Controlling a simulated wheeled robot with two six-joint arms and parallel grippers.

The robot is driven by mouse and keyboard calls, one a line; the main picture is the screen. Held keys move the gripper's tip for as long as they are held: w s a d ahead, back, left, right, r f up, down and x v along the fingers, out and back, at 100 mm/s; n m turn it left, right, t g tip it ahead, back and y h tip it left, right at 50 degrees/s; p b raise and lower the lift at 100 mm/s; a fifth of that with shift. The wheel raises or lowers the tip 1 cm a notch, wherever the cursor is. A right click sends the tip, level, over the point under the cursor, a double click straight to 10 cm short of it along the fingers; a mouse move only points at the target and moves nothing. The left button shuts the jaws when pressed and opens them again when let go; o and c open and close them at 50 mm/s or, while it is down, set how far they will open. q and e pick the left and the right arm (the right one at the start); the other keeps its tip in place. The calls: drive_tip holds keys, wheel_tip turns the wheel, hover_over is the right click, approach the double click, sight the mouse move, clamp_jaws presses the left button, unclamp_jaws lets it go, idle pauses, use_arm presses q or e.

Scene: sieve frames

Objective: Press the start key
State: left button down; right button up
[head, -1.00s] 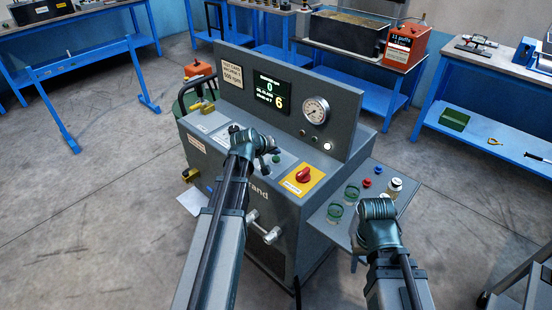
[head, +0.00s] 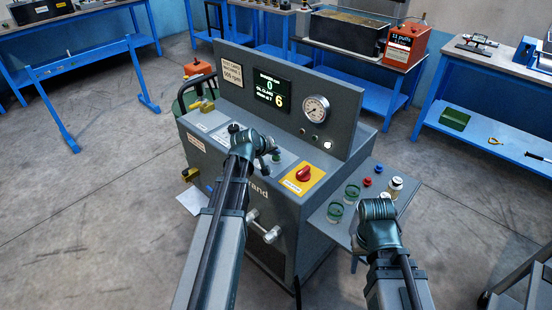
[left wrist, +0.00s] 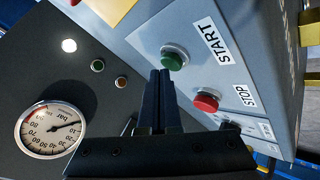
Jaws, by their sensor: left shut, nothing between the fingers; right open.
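The green start key (left wrist: 175,57) sits on the grey panel beside a white START label (left wrist: 211,40) in the left wrist view. My left gripper (left wrist: 160,74) is shut and empty, its fingertips close beside the start key; I cannot tell whether they touch it. In the head view my left gripper (head: 268,155) is over the top of the test stand and partly hides the keys. My right gripper (head: 376,208) is over the stand's side shelf; its fingers are mostly hidden below the wrist.
A red stop key (left wrist: 206,101) stands close to the start key. A red rotary switch (head: 304,174) on a yellow plate and a pressure gauge (head: 316,108) are nearby. The side shelf (head: 330,211) holds green-topped jars and small bottles.

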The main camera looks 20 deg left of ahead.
sight(275, 159)
use_arm(q)
drive_tip(key=shift+f+b, duration=0.45)
idle(0.7)
drive_tip(key=shift+r, duration=0.1)
idle(0.3)
drive_tip(key=shift+r+p, duration=0.75)
drive_tip(key=shift+p, duration=0.15)
wheel_tip(275, 159, up, 5)
drive_tip(key=p, duration=0.5)
drive_tip(key=shift+r, duration=0.1)
idle(0.4)
